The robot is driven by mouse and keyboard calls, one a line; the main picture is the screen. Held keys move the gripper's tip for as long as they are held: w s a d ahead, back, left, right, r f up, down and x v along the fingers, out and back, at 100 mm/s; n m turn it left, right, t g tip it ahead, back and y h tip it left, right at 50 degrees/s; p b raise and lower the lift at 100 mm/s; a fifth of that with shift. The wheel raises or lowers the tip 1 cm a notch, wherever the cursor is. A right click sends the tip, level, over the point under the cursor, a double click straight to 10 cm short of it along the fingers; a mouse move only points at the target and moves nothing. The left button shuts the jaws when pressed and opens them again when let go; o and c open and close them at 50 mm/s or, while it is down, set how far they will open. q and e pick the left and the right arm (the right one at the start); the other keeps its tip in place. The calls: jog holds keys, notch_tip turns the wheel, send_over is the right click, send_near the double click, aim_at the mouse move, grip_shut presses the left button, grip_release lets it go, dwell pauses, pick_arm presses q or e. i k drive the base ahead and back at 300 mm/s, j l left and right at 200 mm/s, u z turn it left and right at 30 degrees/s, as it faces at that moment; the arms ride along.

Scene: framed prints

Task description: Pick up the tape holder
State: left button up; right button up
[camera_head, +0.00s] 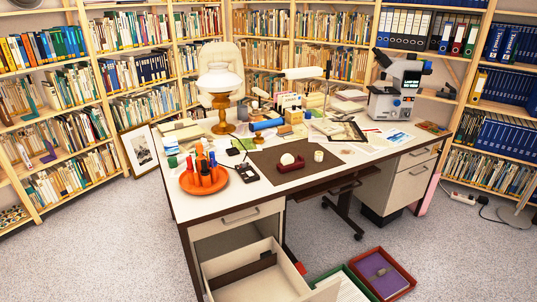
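A small dark red holder with a round white part (289,160), which looks like the tape holder, rests on the dark desk mat (262,158) near the front middle of the desk. It is small in this view, so its details are hard to tell. A small pale cylinder (318,156) stands just to its right, apart from it. Neither of my grippers is in view.
The desk (352,168) is crowded: an orange tray (187,181) of upright bottles at front left, a lamp (219,85), a microscope (394,92) at right. An open drawer (250,288) juts out at front left. Red and green trays lie on the floor.

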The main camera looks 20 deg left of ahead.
aim_at(288, 163)
jog(key=i+j, duration=0.15)
jog(key=j, duration=0.25)
jog(key=i+j, duration=0.1)
jog(key=j, duration=0.3)
jog(key=i+j, duration=0.15)
jog(key=j, duration=0.25)
jog(key=i+j, duration=0.1)
jog(key=j, duration=0.3)
jog(key=i+j, duration=0.15)
jog(key=j, duration=0.25)
jog(key=i+j, duration=0.1)
jog(key=j, duration=0.3)
